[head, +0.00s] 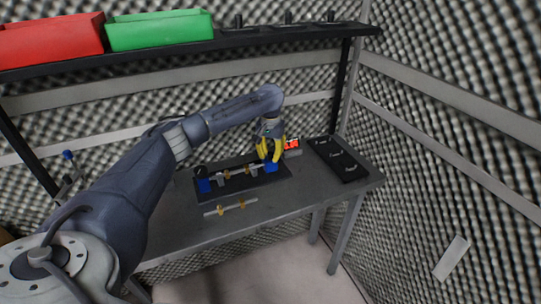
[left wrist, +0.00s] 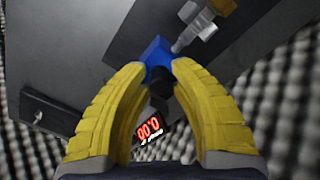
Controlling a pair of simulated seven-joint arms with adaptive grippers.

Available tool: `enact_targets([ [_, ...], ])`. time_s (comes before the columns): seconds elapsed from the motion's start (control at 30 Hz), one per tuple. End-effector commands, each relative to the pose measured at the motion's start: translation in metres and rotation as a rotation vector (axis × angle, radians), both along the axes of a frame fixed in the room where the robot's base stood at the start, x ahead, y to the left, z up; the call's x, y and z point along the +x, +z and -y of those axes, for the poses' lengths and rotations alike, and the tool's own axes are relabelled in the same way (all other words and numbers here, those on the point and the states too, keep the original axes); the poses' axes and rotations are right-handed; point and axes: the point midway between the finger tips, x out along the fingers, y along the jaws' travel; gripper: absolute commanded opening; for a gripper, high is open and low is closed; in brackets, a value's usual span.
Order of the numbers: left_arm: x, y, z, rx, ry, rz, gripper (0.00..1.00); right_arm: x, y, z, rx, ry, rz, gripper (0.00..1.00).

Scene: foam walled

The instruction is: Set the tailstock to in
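The tailstock (head: 271,168) is a blue block at the right end of a dark lathe-like fixture (head: 233,191). In the left wrist view the blue block (left wrist: 156,52) lies just past my fingertips, with a black knob (left wrist: 161,81) showing between the fingers. A silver rod with brass-coloured parts (head: 226,175) spans from the tailstock towards a blue block (head: 203,185) at the left end. My left gripper (head: 270,156) has yellow fingers and points down over the tailstock. Its fingers (left wrist: 158,68) are apart around the knob; contact is unclear. My right gripper is not seen.
A lit red display (head: 292,143) stands behind the tailstock. A loose rod with brass-coloured parts (head: 231,208) lies in front of the fixture. A black tray (head: 338,159) is at the table's right. Red (head: 48,39) and green (head: 160,30) bins sit on the shelf above.

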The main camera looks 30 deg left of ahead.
Motion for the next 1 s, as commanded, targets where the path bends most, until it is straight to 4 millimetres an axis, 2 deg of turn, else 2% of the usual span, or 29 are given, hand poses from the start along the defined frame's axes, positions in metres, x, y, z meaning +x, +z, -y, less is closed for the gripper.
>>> enact_targets([
  [0.03, 0.000, 0.000, 0.000, 0.000, 0.000, 0.000, 0.29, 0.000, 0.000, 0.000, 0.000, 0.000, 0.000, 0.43],
  [0.17, 0.000, 0.000, 0.000, 0.000, 0.000, 0.000, 0.43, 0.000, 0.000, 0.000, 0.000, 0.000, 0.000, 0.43],
  [0.47, 0.000, 0.003, 0.000, 0.000, -0.001, 0.001, 0.43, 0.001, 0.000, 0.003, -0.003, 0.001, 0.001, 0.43],
  [1.0, 0.000, 0.066, 0.000, 0.001, 0.001, 0.001, 0.43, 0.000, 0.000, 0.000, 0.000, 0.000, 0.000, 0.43],
])
